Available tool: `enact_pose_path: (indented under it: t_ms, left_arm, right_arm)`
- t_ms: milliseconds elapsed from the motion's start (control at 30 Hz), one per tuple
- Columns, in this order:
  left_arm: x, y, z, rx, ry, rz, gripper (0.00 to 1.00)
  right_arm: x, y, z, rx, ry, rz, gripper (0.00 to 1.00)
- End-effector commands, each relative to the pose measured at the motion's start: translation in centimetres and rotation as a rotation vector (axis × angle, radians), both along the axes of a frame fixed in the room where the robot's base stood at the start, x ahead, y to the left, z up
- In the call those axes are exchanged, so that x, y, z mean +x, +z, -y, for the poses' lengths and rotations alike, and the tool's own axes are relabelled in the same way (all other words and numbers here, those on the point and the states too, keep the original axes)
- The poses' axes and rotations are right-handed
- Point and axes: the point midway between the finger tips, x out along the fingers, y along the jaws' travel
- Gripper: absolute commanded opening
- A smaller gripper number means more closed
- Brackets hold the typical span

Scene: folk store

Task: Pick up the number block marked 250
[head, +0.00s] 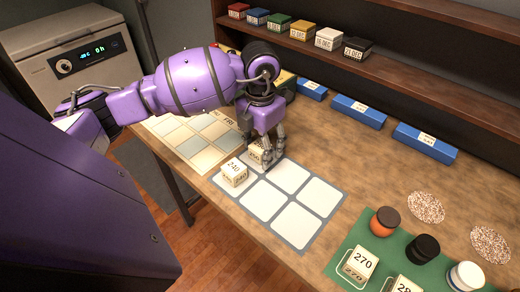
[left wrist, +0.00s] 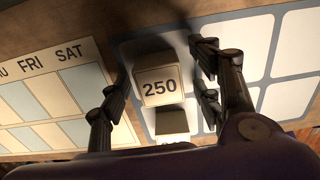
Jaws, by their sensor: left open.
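The number block marked 250 (left wrist: 158,86) is a cream cube on a white square of the grey-bordered mat (head: 249,214). In the head view the block (head: 256,151) is partly hidden behind my left gripper (head: 268,155). In the left wrist view my left gripper (left wrist: 159,75) is open, with its fingers on either side of the block. Gaps show between the fingers and the block, so it is not clasped. My right gripper is not in view.
A block marked 240 (head: 233,172) stands close by on the mat, nearer the table's front edge. A calendar board (head: 196,140) lies to the left. A green mat (head: 341,262) at the lower right bears a block marked 270 (head: 362,262). Blue boxes (head: 425,143) line the back.

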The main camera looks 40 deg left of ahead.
Motion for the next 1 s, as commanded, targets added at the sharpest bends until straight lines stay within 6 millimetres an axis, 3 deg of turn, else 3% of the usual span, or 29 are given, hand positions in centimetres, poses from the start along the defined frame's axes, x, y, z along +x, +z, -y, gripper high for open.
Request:
enact_pose_path:
  t_ms: [267,667,1000]
  left_arm:
    - [-0.03,-0.57,-0.01,0.000,0.000,-0.001,0.59]
    - [-0.01,-0.52,0.00,0.000,0.000,0.000,0.10]
    - [0.05,0.01,-0.02,0.000,-0.001,0.001,0.10]
  right_arm:
    - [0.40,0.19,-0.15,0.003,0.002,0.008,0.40]
    - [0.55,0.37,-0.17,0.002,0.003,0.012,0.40]
    - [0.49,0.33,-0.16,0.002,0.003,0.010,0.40]
